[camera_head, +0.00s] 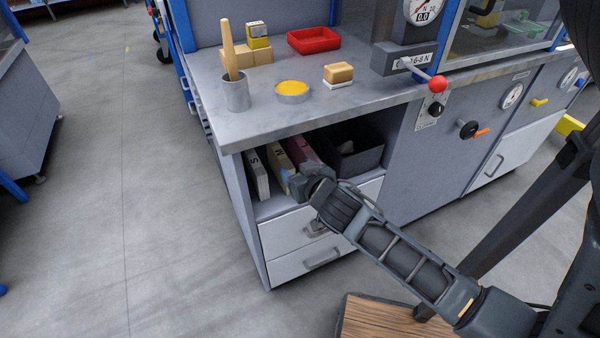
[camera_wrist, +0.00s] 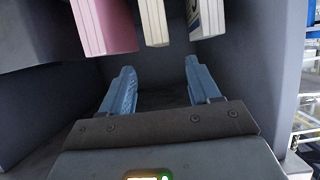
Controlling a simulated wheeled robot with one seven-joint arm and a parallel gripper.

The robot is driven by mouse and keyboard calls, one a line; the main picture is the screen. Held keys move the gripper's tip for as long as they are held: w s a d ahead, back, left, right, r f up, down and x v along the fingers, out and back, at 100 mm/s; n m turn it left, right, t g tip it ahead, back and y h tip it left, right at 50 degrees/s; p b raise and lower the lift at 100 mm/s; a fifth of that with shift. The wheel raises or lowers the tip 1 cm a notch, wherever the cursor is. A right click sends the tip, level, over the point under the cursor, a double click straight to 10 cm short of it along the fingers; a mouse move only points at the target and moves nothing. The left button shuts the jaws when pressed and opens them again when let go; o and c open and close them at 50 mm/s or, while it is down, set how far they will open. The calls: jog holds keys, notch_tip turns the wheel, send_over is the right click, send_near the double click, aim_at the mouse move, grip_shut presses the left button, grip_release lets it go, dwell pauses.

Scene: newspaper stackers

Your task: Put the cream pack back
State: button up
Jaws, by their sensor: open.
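The cream pack (camera_head: 278,163) stands upright in the open cabinet bay, between a white pack marked S (camera_head: 256,172) and a pink pack (camera_head: 301,151). In the wrist view the cream pack (camera_wrist: 153,22) shows its end at the top of the picture, between the pink pack (camera_wrist: 104,25) and the white pack (camera_wrist: 206,18). My gripper (camera_wrist: 159,72) is open, its two blue fingers apart with nothing between them. In the head view my gripper (camera_head: 296,181) is at the bay's mouth and hides the lower front of the pink pack and part of the cream one.
A dark bin (camera_head: 356,160) stands at the bay's right. The worktop (camera_head: 330,105) overhangs the bay, with drawers (camera_head: 300,232) below. A cup with a wooden tool (camera_head: 236,95), a yellow-filled dish (camera_head: 292,91) and a red tray (camera_head: 314,41) stand on top. The floor at left is clear.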

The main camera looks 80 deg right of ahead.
jog(key=s+a+r+n+t+y, duration=0.1)
jog(key=s+a+n+t+y, duration=0.15)
jog(key=a, duration=0.65)
jog(key=s+a+r+n+t+y, duration=0.1)
jog(key=s+a+r+n+y, duration=0.2)
jog(key=a, duration=0.6)
jog(key=s+a+r+n+t+y, duration=0.2)
jog(key=s+a+r+n+y, duration=0.2)
jog(key=s+a+r, duration=0.5)
jog(key=a+r+y, duration=0.1)
jog(key=a, duration=0.2)
jog(key=shift+a, duration=0.25)
jog(key=shift+t, duration=0.25)
